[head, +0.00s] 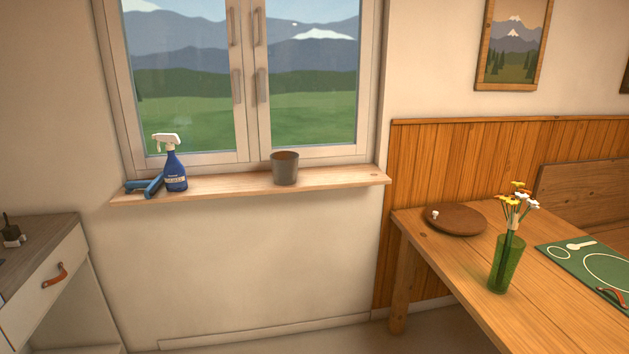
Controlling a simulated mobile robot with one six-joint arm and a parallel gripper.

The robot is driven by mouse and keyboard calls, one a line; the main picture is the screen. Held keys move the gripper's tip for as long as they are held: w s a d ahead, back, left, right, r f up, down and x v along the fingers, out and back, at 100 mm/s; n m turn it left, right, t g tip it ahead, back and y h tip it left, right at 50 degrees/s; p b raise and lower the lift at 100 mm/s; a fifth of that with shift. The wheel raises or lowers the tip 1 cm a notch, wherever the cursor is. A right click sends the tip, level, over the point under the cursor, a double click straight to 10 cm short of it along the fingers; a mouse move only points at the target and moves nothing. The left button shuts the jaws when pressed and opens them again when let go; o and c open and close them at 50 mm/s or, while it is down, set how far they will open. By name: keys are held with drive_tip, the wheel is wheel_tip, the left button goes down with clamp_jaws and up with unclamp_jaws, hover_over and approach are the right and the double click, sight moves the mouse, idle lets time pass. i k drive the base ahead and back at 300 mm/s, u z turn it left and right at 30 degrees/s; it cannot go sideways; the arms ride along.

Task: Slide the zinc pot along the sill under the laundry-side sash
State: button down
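The zinc pot (285,170) is a grey, slightly tapered pot with brown inside. It stands upright on the wooden sill (235,184), right of the sill's middle, under the right sash (313,80). The left sash (183,85) is to its left, and both sashes look shut. Which sash is the laundry-side one cannot be told from this view. My gripper is not in view.
A blue spray bottle (174,165) and a blue tool (146,186), perhaps a squeegee, occupy the sill's left end. Bare sill lies between bottle and pot, and right of the pot. A drawer unit (45,285) stands left; a table (450,270) with a green vase (507,264) stands right.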

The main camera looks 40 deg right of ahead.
sight(284, 164)
drive_tip(key=u, duration=0.1)
drive_tip(key=k, duration=0.7)
drive_tip(key=z, duration=0.85)
drive_tip(key=i, duration=1.4)
drive_tip(key=u, duration=0.55)
